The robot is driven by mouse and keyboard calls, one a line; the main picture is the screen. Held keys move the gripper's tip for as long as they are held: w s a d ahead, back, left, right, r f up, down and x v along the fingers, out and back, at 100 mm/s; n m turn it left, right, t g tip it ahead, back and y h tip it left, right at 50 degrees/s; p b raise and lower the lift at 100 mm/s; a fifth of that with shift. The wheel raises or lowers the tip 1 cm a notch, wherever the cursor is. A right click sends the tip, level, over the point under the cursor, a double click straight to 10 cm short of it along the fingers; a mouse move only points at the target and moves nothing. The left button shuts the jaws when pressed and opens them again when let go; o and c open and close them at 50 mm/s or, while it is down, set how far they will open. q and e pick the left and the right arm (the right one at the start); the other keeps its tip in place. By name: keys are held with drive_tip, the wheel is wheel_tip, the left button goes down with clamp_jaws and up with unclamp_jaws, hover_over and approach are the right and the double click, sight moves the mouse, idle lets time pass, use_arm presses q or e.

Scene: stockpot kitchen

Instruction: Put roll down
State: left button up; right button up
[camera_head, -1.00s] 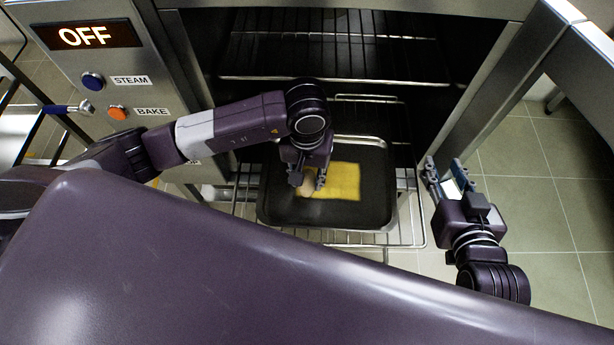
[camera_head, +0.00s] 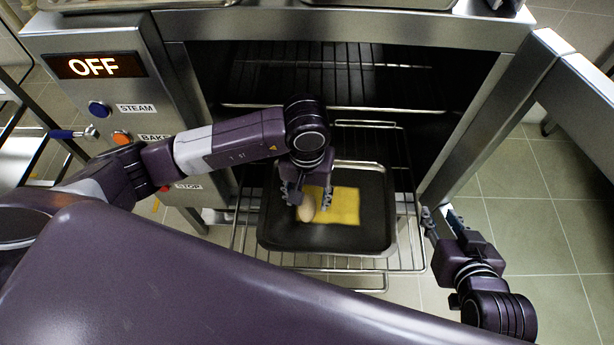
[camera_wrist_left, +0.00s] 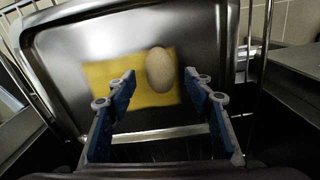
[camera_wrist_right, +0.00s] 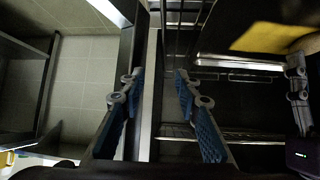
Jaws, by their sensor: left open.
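The roll (camera_head: 307,207) is a pale tan oval. It lies on a yellow sheet (camera_head: 345,206) in a dark metal tray (camera_head: 374,235); both also show in the left wrist view, the roll (camera_wrist_left: 159,72) over the sheet (camera_wrist_left: 100,76). My left gripper (camera_head: 308,198) is over the tray at the roll. In the left wrist view its blue-padded fingers (camera_wrist_left: 160,88) are apart, with the roll between and just beyond the tips and a gap on each side. My right gripper (camera_head: 441,216) is right of the tray. Its fingers (camera_wrist_right: 158,78) are apart, with a metal edge showing between them.
The tray rests on a pulled-out wire rack (camera_head: 414,250) of the open oven, below another rack (camera_head: 340,107). The control panel (camera_head: 95,67) reads OFF at the left. The oven door (camera_head: 580,85) stands open at the right. Tiled floor is clear beyond.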

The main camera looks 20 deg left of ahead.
sight(307, 206)
use_arm(q)
wheel_tip(307, 206, up, 9)
drive_tip(key=p, duration=0.1)
drive_tip(key=shift+p, duration=0.3)
use_arm(e)
drive_tip(key=s+d+f+g+h, duration=0.1)
drive_tip(key=s+d+f+g, duration=0.2)
drive_tip(key=s, duration=0.7)
wheel_tip(307, 206, down, 3)
drive_tip(key=shift+d+r+g, duration=0.1)
drive_tip(key=shift+d+g, duration=0.05)
drive_tip(key=shift+g, duration=1.05)
use_arm(q)
drive_tip(key=shift+s, duration=0.1)
